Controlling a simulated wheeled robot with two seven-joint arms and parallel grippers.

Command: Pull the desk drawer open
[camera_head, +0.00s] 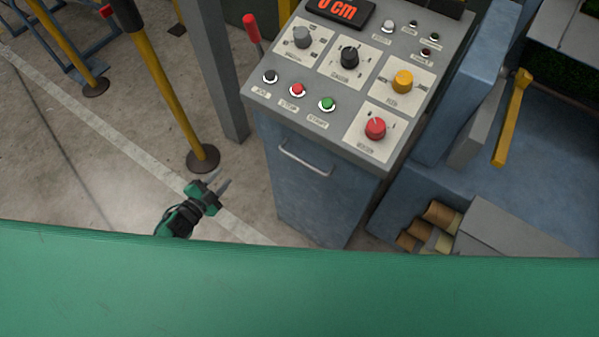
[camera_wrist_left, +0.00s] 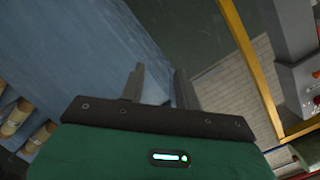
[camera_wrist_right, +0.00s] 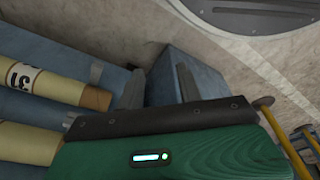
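The desk is a blue cabinet with a grey sloping control panel (camera_head: 330,100) on top, in the head view. Its blue front (camera_head: 315,200) carries a metal bar handle (camera_head: 305,158) just below the panel. The drawer front looks flush, and I see no gap around it. My left gripper (camera_head: 220,181) is open and empty, left of the handle and apart from it. In the left wrist view its two fingers (camera_wrist_left: 160,80) stand apart beside a blue surface. My right gripper (camera_wrist_right: 160,83) is open and empty in the right wrist view; it is hidden in the head view.
A yellow post (camera_head: 170,95) on a round base and a grey column (camera_head: 218,70) stand left of the desk. Cardboard rolls (camera_head: 441,216) lie at the right. Floor between gripper and desk is clear.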

